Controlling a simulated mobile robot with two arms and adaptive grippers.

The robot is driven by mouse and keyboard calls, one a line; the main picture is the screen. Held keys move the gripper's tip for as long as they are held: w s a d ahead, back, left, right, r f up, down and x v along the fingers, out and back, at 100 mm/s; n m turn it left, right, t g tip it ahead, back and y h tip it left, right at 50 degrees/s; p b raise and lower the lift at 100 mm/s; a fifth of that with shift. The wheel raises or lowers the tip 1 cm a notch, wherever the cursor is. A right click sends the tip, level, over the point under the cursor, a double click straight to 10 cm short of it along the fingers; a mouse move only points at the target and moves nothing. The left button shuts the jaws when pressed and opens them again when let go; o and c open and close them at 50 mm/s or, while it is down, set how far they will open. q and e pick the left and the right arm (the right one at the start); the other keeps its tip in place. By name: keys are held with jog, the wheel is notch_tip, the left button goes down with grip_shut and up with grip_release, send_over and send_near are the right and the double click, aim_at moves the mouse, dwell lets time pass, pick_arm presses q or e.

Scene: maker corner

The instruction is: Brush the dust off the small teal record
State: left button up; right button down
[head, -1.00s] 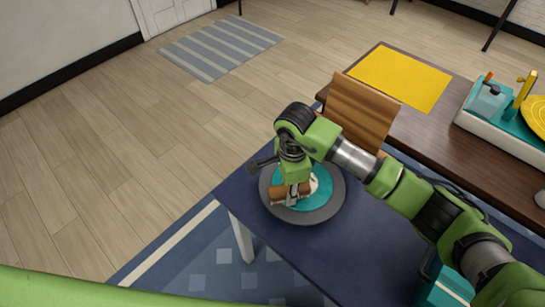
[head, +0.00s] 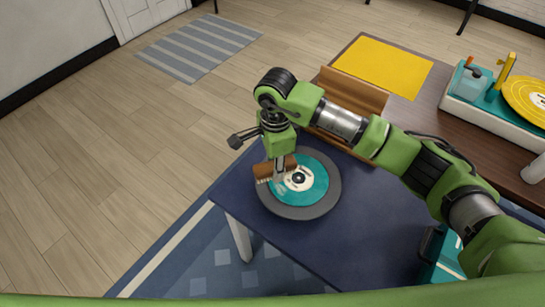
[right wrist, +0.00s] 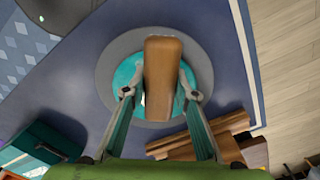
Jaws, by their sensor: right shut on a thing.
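The small teal record (head: 307,198) lies flat on a round grey mat (head: 325,206) on the dark blue table. Its pale label shows, and faint greyish patches mark its left part. My right gripper (head: 279,174) is shut on a wooden brush (head: 264,171), bristles down, over the record's far left part. I cannot tell whether the bristles touch it. In the right wrist view the brush (right wrist: 162,65) sits between the fingers (right wrist: 161,94) and hides much of the record (right wrist: 127,74). My left gripper is not in view.
A wooden rack (head: 350,93) stands just behind the mat. A brown bench behind holds a yellow sheet (head: 378,65) and a teal turntable with a yellow record (head: 527,97). A teal box (head: 440,262) is at the lower right. The blue table's front is clear.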

notch_tip(320, 180, up, 2)
jog(key=shift+w+r+p, duration=0.15)
jog(key=shift+r+p, duration=0.1)
jog(key=shift+p, duration=0.15)
jog(key=shift+r, duration=0.35)
